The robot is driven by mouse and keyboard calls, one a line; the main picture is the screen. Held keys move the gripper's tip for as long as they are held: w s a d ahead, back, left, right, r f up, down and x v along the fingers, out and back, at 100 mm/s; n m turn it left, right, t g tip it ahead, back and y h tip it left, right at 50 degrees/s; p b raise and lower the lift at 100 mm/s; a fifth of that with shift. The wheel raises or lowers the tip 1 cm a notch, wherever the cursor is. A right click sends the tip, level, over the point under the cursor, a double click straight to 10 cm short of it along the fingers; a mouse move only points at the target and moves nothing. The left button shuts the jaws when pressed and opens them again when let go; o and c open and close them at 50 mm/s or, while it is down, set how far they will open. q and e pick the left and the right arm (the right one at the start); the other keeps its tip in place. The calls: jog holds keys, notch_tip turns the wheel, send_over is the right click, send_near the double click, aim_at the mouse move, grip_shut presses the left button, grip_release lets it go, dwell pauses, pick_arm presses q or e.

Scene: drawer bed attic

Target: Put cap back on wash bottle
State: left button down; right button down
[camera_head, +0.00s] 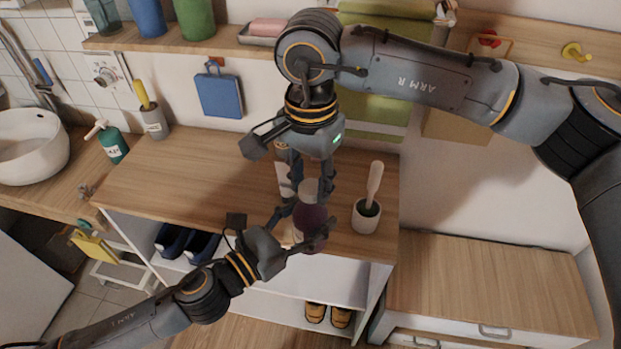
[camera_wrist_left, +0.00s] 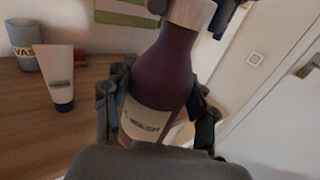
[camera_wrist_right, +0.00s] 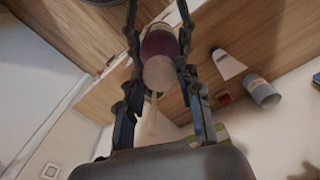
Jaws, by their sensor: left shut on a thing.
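The purple wash bottle (camera_head: 310,222) is upright at the front edge of the wooden counter, with a pale label in the left wrist view (camera_wrist_left: 150,118). My left gripper (camera_head: 306,228) is shut around its body. A pale cap (camera_head: 309,188) is at the top of the bottle neck; its round top faces the right wrist camera (camera_wrist_right: 159,74). Whether it is seated is not clear. My right gripper (camera_head: 312,186) points down from above, its fingers open on either side of the cap. A small gap seems to show beside the cap.
A white tube (camera_wrist_left: 56,78) and a grey cup (camera_wrist_left: 24,58) stand behind the bottle. A pot with a wooden-handled tool (camera_head: 367,216) stands close on the right. The counter (camera_head: 200,185) to the left is clear. Shoes (camera_head: 185,243) sit on the shelf below.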

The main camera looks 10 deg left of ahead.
jog(key=m, duration=0.4)
jog(key=shift+m, duration=0.4)
jog(key=m, duration=0.4)
jog(key=shift+m, duration=0.3)
jog(key=m, duration=0.8)
jog(key=c, duration=0.8)
grip_release()
jog(key=shift+r, duration=0.1)
notch_tip(320, 180, up, 12)
jog(key=shift+f, duration=0.1)
